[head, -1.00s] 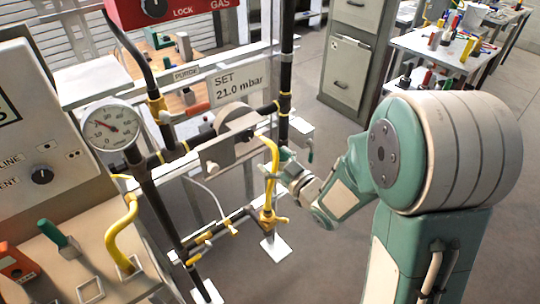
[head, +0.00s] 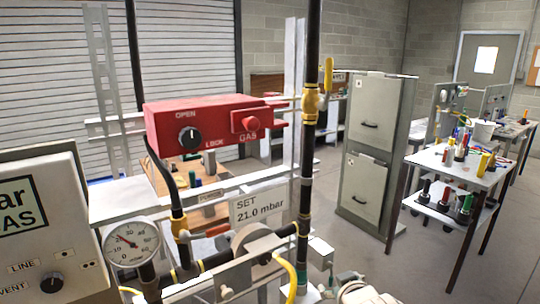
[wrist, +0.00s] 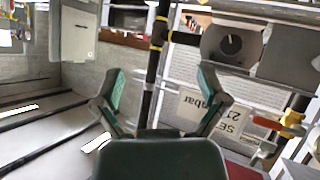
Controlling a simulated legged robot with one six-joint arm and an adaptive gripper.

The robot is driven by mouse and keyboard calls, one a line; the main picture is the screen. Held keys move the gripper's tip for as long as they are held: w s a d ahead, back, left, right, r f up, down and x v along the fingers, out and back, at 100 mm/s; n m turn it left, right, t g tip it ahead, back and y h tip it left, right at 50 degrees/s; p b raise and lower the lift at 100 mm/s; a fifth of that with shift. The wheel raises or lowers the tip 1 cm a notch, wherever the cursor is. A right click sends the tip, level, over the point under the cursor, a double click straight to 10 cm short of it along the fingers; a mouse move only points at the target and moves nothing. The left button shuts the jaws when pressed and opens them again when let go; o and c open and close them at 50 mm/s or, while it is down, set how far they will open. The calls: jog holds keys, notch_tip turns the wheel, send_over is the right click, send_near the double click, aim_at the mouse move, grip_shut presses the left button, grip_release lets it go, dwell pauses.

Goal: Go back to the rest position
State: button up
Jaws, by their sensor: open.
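My gripper (wrist: 160,92) shows in the wrist view with its two green fingers spread wide and nothing between them. A dark pipe with yellow bands (wrist: 158,60) passes behind the gap, and I cannot tell how far off it is. In the head view only a small pale part of my arm shows at the bottom edge, right of the gas rig. The fingers cannot be made out clearly there.
The gas rig holds a red OPEN/LOCK box (head: 212,125), a pressure gauge (head: 131,242), a set sign (head: 259,203) and a tall black pipe (head: 308,150). A grey cabinet (head: 375,150) and a tool table (head: 440,160) stand behind. The floor at right is clear.

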jog(key=s+r+m+g, duration=0.1)
jog(key=s+m+g, duration=0.1)
jog(key=s, duration=0.7)
jog(key=s+r+m+g, duration=0.1)
jog(key=s+g, duration=0.3)
jog(key=s, duration=0.6)
jog(key=shift+s+d+r+m+g+h, duration=0.25)
jog(key=shift+d+r+m+g+h, duration=0.05)
jog(key=shift+d+m, duration=0.1)
dwell(2.3)
